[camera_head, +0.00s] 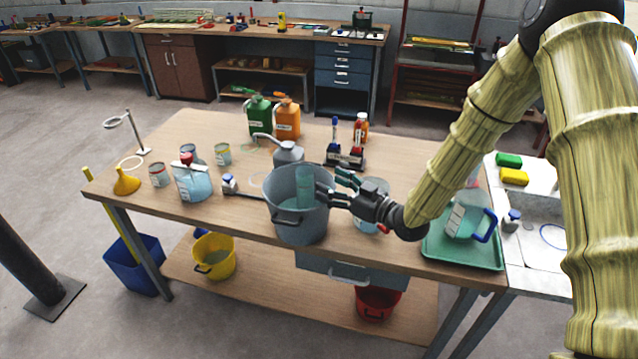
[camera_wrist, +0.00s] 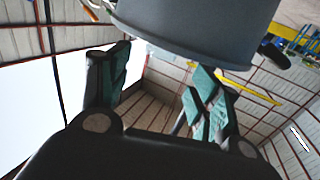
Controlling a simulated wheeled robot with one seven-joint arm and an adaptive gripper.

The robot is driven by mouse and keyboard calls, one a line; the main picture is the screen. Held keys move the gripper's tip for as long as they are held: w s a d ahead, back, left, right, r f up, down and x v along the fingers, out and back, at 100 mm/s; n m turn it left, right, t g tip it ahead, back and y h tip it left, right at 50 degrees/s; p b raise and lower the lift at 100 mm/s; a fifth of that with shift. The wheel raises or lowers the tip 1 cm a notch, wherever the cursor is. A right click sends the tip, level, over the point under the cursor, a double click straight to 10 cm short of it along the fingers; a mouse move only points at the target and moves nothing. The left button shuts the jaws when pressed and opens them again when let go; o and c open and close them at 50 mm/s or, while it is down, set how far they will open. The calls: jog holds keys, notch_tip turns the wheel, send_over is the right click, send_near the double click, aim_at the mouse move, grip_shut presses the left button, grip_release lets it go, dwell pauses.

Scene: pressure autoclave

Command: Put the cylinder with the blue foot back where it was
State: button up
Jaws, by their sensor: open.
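A translucent teal cylinder (camera_head: 304,180) stands nearly upright inside the grey bucket (camera_head: 301,222) at the front of the table. Its top rises above the bucket's rim. Its lower end is hidden in the bucket, so I cannot see whether it has a blue foot. My gripper (camera_head: 334,185) is at the bucket's right rim, to the right of the cylinder, with its fingers apart and nothing visible between them. In the wrist view my gripper (camera_wrist: 156,82) is also open, and the grey bucket (camera_wrist: 200,28) fills the top of the picture.
A green tray (camera_head: 462,255) with a blue-handled jug (camera_head: 466,222) lies to the right. A clear container (camera_head: 192,182), several cans and a yellow funnel (camera_head: 126,181) stand at the left. A grey can (camera_head: 288,153) is behind the bucket. Bare tabletop shows at the front left.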

jog(key=shift+b+v, duration=0.45)
jog(key=shift+v, duration=1.55)
